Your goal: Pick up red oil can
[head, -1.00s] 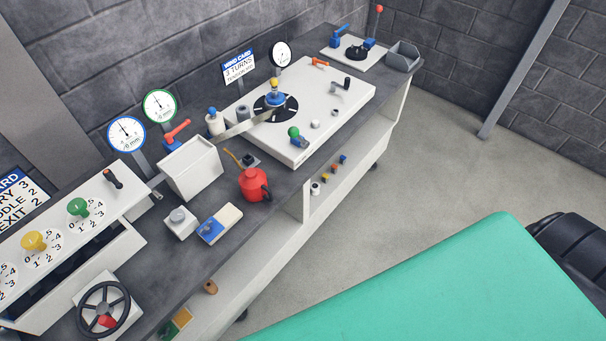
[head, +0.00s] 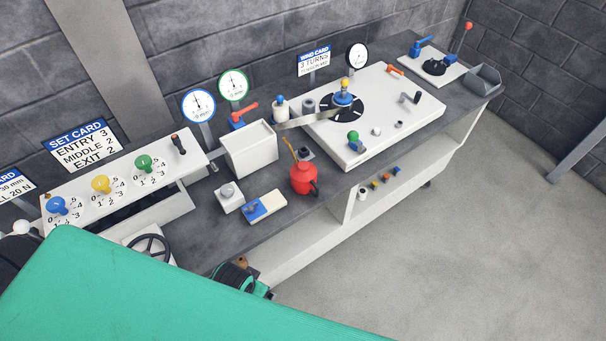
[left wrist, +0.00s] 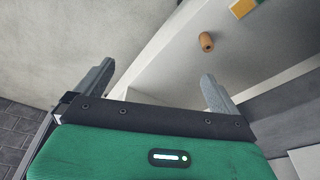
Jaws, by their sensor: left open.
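The red oil can (head: 303,179) stands upright on the dark bench top, with a thin yellowish spout pointing up and left and a dark handle at its right. It is right of a white block with a blue part and in front of the white box. My left gripper (left wrist: 158,70) is open and empty in the left wrist view, its two grey fingers apart over the bench's lower shelf area. The oil can does not show in that view. My right gripper is not in view.
A white box with a red lever (head: 250,150) stands behind the can. A block with a blue part (head: 264,206) and a handwheel (head: 147,246) are to its left, a white turntable panel (head: 420,118) to its right. A brown cylinder (left wrist: 206,42) is on the lower shelf.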

